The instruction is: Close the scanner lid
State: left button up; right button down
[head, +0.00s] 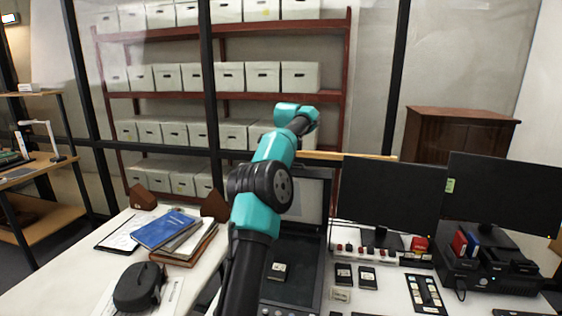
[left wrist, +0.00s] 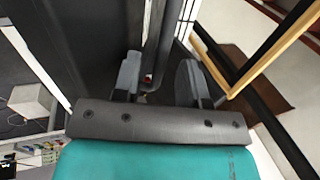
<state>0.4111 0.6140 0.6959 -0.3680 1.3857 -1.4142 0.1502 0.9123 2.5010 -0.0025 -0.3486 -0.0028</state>
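The flatbed scanner (head: 290,245) stands open in the head view, partly hidden behind my left arm. Its lid (head: 313,195) stands raised at the back, dark-framed with a pale grey inner face. A small dark item with a white label (head: 279,271) lies on the scanner bed. My left arm reaches up over the scanner, its end near the lid's top; its fingers are hidden in the head view. In the left wrist view my left gripper (left wrist: 160,82) is open, fingers apart. A dark panel is beside the left finger; I cannot tell whether it is the lid. My right gripper is not in view.
Two black monitors (head: 390,195) stand right of the scanner, close to the lid. Small labelled items and a dark keypad (head: 426,294) lie before them. A blue book (head: 161,230) on a stack and a black case (head: 139,287) are on the left. Box shelves (head: 230,100) stand behind.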

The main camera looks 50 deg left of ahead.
pick_arm(q)
jog(key=shift+w+f, duration=0.1)
jog(key=shift+f, duration=0.3)
jog(key=shift+a, duration=0.1)
grip_shut()
